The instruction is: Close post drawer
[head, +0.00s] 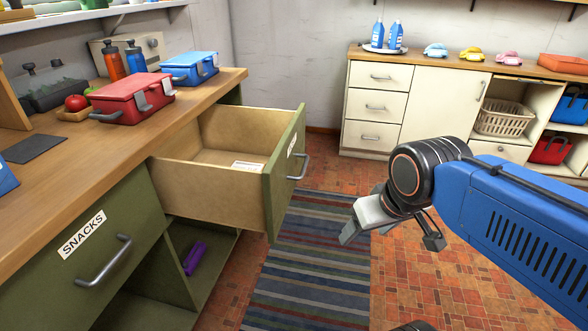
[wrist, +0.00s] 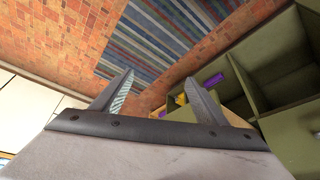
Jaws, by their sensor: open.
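The post drawer (head: 226,178) is pulled well out of the green cabinet under the wooden counter, in the head view. Its green front (head: 281,190) faces right and carries a grey bar handle (head: 298,167) and a white label, seen edge-on and unreadable. A white paper item (head: 247,165) with print lies inside. My gripper (head: 391,233) is open and empty, to the right of the drawer front and apart from it. In the wrist view, my gripper (wrist: 160,92) shows two spread fingers with nothing between them.
Below the counter are a closed SNACKS drawer (head: 112,255) and an open shelf with a purple object (head: 194,257). Red (head: 133,97) and blue (head: 190,67) lunch boxes stand on the counter. A striped rug (head: 310,265) covers clear floor. A cream cabinet (head: 425,108) stands at the back.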

